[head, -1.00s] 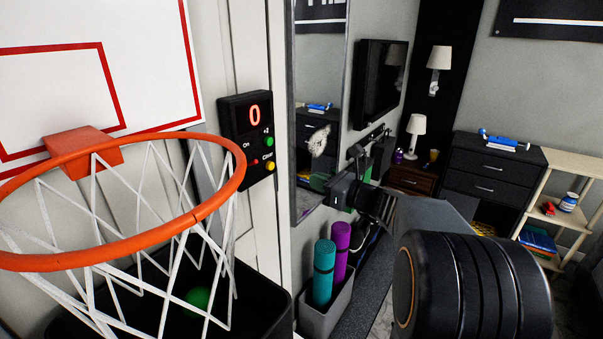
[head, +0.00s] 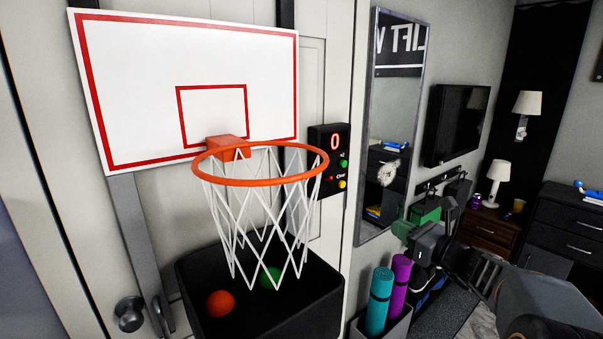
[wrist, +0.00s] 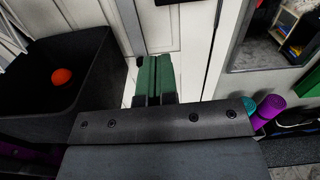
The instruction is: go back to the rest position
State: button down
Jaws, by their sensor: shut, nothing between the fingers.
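My gripper (head: 403,229) is at the right of centre in the head view, in front of the wall with the mirror. Its green fingers show in the wrist view (wrist: 154,78), pressed together with nothing between them. It is clear of the hoop and touches nothing that I can see. Part of my arm fills the lower right of the head view.
A basketball hoop (head: 327,167) hangs on the door over a black bin (head: 310,310) holding an orange ball (head: 220,303) and a green ball (head: 270,277). A scoreboard (head: 330,160) reads 0. Rolled mats (head: 380,300) stand below my gripper, near a mirror (head: 397,110).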

jog(key=s+a+f+n+g+h, duration=0.45)
jog(key=s+f+n+g, duration=0.55)
jog(key=f+n, duration=0.45)
jog(key=s+a+n+h, duration=0.1)
jog(key=s+n+h, duration=0.2)
jog(key=s+n, duration=0.2)
jog(key=s+a+n+g+h+p, duration=0.1)
jog(key=s+n+h, duration=0.2)
jog(key=n, duration=0.6)
jog(key=shift+s+a+r, duration=0.3)
jog(key=shift+s+a, duration=0.05)
jog(key=shift+s, duration=1.05)
